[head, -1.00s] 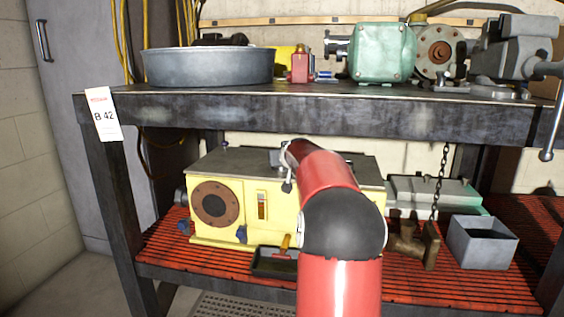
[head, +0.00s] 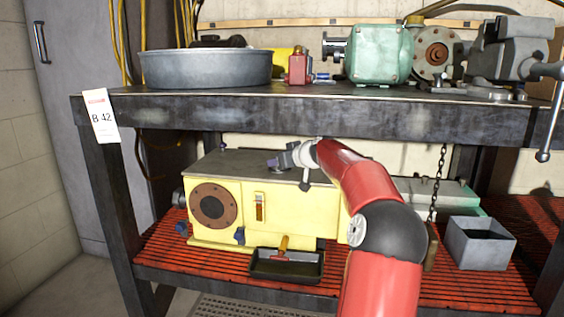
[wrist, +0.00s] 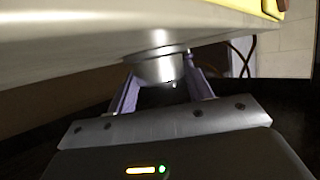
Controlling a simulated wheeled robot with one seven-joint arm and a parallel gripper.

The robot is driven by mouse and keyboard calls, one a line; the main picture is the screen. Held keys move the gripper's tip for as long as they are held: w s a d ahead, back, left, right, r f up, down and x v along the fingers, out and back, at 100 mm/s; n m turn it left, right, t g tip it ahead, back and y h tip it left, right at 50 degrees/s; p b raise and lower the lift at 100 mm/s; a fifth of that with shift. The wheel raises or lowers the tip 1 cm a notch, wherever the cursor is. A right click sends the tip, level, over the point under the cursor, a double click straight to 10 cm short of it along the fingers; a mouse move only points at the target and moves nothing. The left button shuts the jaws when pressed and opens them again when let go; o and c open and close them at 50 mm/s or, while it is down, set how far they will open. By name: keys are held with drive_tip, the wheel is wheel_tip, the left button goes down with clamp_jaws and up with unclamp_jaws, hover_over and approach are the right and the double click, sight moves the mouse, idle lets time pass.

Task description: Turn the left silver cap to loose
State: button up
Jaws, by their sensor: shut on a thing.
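The silver cap (wrist: 158,66) is a short round metal piece on the grey top plate (wrist: 60,55) of the yellow motor housing. In the wrist view it sits between the two purple fingers of my gripper (wrist: 160,88), which is shut on it. In the head view my gripper (head: 276,163) is low over the grey top of the yellow housing (head: 225,172), near its middle. The cap cannot be made out there, and my red arm covers the housing's right part. Whether the cap is loose cannot be seen.
A dark shelf (head: 200,122) with a metal pan (head: 205,70) and a green motor (head: 380,55) hangs above my arm. A small black tray (head: 287,266) lies in front of the housing. A chain (head: 438,185) and a grey box (head: 480,245) are to the right.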

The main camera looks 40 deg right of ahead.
drive_tip(key=shift+f, duration=0.15)
drive_tip(key=o, duration=1)
drive_tip(key=shift+c, duration=0.2)
drive_tip(key=shift+s+r, duration=0.25)
drive_tip(key=shift+s, duration=0.05)
drive_tip(key=s+a, duration=0.1)
drive_tip(key=s, duration=1.3)
drive_tip(key=shift+r, duration=0.4)
drive_tip(key=shift+a, duration=0.15)
